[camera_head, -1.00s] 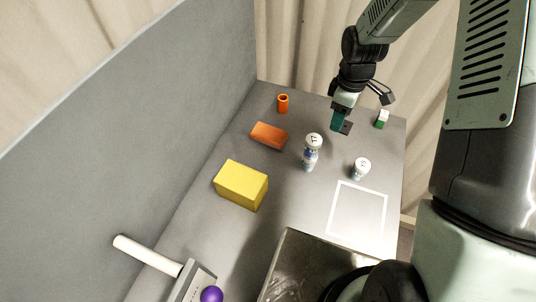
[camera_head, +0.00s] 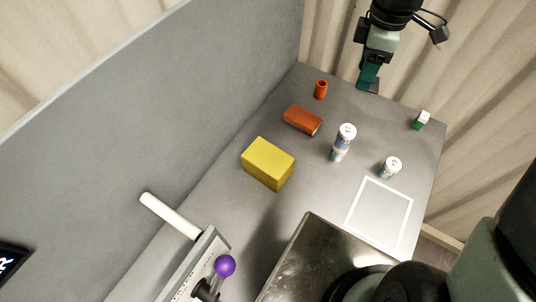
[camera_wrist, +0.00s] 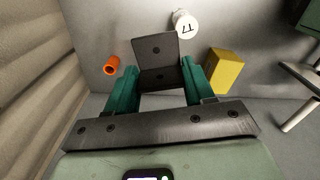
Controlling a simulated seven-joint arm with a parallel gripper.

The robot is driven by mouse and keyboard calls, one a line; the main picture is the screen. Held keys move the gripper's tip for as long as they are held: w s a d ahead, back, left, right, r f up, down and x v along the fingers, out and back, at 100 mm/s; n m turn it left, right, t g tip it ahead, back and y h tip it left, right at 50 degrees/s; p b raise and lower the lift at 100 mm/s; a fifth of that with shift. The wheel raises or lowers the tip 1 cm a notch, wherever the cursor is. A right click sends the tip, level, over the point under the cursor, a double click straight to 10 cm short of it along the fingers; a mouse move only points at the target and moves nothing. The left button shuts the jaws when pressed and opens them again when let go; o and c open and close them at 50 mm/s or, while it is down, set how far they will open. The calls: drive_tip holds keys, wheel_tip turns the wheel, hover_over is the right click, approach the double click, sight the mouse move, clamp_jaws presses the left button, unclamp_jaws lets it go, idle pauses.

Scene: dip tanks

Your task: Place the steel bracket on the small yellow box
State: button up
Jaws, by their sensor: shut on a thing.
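My gripper (camera_head: 368,82) is above the far end of the table, and its green fingers also show in the wrist view (camera_wrist: 160,92). It is shut on the steel bracket (camera_wrist: 156,52), a dark grey bent plate with holes, held between the fingertips. In the head view the bracket (camera_head: 372,86) is a small dark piece under the fingers, mostly hidden. The yellow box (camera_head: 268,164) sits on the table by the grey wall, nearer than the gripper and to its left. It also shows in the wrist view (camera_wrist: 227,70), right of the bracket. Its top is bare.
A green-white block (camera_head: 421,121), white square outline (camera_head: 379,212), metal tank (camera_head: 318,258) and purple-knobbed lever (camera_head: 225,266) are around.

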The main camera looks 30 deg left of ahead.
drive_tip(key=s+a+n, duration=0.7)
drive_tip(key=s+a, duration=0.1)
drive_tip(key=s, duration=0.1)
drive_tip(key=n, duration=0.8)
hover_over(265, 161)
wheel_tip(265, 161, down, 4)
wheel_tip(265, 161, down, 11)
drive_tip(key=shift+f, duration=0.1)
drive_tip(key=o, duration=1)
drive_tip(key=shift+f, duration=0.1)
drive_tip(key=shift+o, duration=0.2)
wheel_tip(265, 161, up, 12)
drive_tip(key=shift+r, duration=0.2)
